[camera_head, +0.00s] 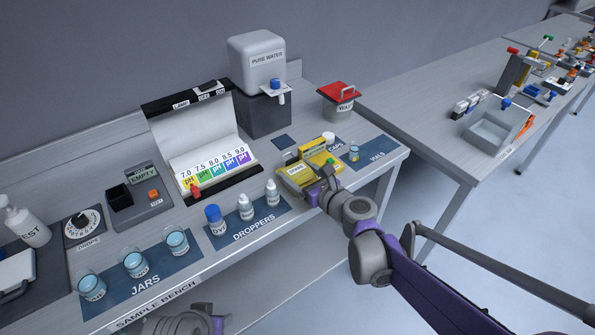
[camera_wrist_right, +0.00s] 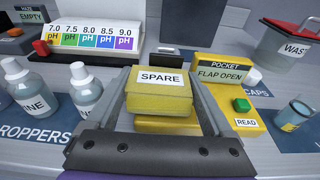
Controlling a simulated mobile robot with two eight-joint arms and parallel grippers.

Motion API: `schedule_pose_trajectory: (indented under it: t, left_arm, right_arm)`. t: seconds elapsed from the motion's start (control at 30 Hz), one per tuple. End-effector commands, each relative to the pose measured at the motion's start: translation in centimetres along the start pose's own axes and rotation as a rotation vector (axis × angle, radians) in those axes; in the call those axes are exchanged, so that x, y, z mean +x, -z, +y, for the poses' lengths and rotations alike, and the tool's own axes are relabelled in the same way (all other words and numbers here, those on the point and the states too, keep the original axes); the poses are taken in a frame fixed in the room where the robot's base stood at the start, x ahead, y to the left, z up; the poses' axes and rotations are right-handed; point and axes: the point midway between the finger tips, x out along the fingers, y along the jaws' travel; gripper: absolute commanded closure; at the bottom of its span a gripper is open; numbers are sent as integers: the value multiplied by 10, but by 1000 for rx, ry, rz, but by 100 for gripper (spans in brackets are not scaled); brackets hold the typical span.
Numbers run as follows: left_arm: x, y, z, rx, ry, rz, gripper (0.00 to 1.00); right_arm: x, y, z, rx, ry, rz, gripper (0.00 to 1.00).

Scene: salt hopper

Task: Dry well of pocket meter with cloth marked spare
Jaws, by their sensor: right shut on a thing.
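The yellow cloth marked SPARE (camera_wrist_right: 160,78) is between the fingers of my right gripper (camera_wrist_right: 162,98), which is shut on it. More yellow material shows just under its label. The yellow pocket meter (camera_wrist_right: 223,98) stands just right of the cloth in the wrist view, with a POCKET, FLAP OPEN display, a green button and a READ label. In the head view the cloth (camera_head: 296,172) is beside the meter (camera_head: 314,147), and my right gripper (camera_head: 312,180) reaches in from the lower right. The meter's well cannot be made out.
Dropper bottles (camera_head: 245,206) stand left of the cloth, with jars (camera_head: 134,262) farther left. The pH chart (camera_head: 214,170) and water dispenser (camera_head: 262,90) are behind. A vial (camera_head: 354,154) and red-lidded waste bin (camera_head: 340,100) stand to the right. A dark square pad (camera_head: 284,141) lies behind the meter.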

Motion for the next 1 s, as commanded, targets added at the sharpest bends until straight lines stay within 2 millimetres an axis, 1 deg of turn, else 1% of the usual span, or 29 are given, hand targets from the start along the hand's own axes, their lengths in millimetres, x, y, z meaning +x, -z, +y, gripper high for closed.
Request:
schedule_pose_trajectory:
  t: [1.0]
  left_arm:
    - [8, -5, 0, 0, 0, -3, 50]
  right_arm:
    - [2, 12, 0, 0, 0, 0, 65]
